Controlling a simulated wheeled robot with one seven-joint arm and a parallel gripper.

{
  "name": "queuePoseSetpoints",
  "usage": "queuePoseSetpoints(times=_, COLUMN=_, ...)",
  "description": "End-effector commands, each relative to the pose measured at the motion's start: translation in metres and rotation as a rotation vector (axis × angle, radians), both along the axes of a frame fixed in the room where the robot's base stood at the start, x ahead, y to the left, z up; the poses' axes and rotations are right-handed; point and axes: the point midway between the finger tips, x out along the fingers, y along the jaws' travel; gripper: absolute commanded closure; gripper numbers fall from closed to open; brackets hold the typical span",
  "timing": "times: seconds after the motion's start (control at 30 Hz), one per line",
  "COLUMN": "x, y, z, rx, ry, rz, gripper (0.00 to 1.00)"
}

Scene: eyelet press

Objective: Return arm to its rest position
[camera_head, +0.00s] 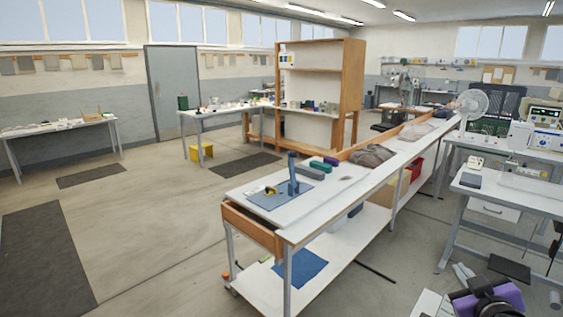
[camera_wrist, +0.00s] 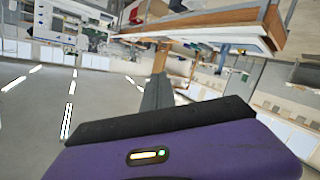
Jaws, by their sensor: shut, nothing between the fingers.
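My gripper (camera_wrist: 158,80) shows in the wrist view as a dark grey finger shape, shut and empty, beyond my purple and black wrist housing. It is clear of the bench and touches nothing that I can see. In the head view, purple and black parts of my arm are at the bottom right corner, and the fingers cannot be made out there. A blue hand press (camera_head: 293,175) stands upright on a blue mat (camera_head: 268,202) at the near end of the long white bench (camera_head: 330,205), well away from my arm.
A small yellow-and-black item (camera_head: 270,190) lies on the mat. A grey block (camera_head: 310,172) and a green block (camera_head: 317,165) lie behind the press. A white desk (camera_head: 500,190) and a fan (camera_head: 472,103) stand at right. The floor (camera_head: 150,210) at left is open.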

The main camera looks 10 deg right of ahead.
Motion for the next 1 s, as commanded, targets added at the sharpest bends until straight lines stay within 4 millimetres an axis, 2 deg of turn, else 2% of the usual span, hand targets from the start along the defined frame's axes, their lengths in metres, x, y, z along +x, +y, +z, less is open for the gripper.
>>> queuePoseSetpoints(times=0.03, x=-0.010, y=0.009, z=-0.009, rx=0.006, ry=-0.031, rz=-0.002, gripper=1.00)
queuePoseSetpoints(times=0.27, x=-0.064, y=0.061, z=-0.032, rx=0.063, ry=-0.205, rz=0.023, gripper=1.00)
queuePoseSetpoints(times=0.5, x=-0.134, y=0.123, z=-0.053, rx=0.152, ry=-0.314, rz=0.101, gripper=1.00)
queuePoseSetpoints(times=0.8, x=-0.230, y=0.193, z=-0.070, rx=0.295, ry=-0.356, rz=0.204, gripper=1.00)
queuePoseSetpoints(times=1.0, x=-0.294, y=0.229, z=-0.079, rx=0.383, ry=-0.312, rz=0.251, gripper=1.00)
